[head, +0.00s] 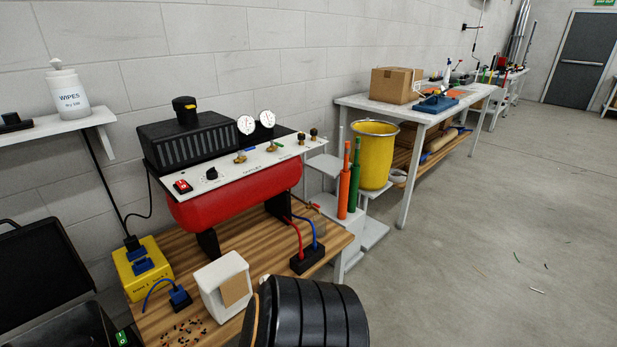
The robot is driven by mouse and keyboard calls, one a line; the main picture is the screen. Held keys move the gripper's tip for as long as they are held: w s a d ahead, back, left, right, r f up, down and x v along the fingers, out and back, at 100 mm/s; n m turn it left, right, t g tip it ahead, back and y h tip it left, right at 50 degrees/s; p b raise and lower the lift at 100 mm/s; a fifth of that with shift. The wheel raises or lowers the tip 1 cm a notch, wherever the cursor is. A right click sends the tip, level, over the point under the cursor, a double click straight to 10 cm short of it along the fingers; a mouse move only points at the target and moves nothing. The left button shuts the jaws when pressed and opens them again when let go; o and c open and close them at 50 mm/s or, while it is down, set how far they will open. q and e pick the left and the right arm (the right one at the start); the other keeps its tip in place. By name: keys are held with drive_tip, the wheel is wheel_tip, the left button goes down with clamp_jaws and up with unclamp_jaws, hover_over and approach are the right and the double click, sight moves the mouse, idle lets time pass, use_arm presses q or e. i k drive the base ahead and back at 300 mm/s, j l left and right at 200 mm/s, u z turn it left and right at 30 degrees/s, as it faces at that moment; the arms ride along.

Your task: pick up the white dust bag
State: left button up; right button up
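A white, box-like object with rounded edges and a tan panel on its front, which looks like the white dust bag (222,284), stands upright on the wooden bench top (183,254) in the lower middle of the head view. Its lower right side is close to a black ribbed drum-like object; I cannot tell whether they touch. Neither of my grippers is in view.
The black ribbed object (318,312) fills the bottom centre. A red compressor (238,198) stands behind the bag. A yellow socket box (141,271), a blue-cabled plug (180,297) and small scattered bits lie to the left. A black socket block (307,258) is right. Floor at right is mostly clear.

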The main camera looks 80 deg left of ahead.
sight(225, 284)
drive_tip(key=u, duration=3.4)
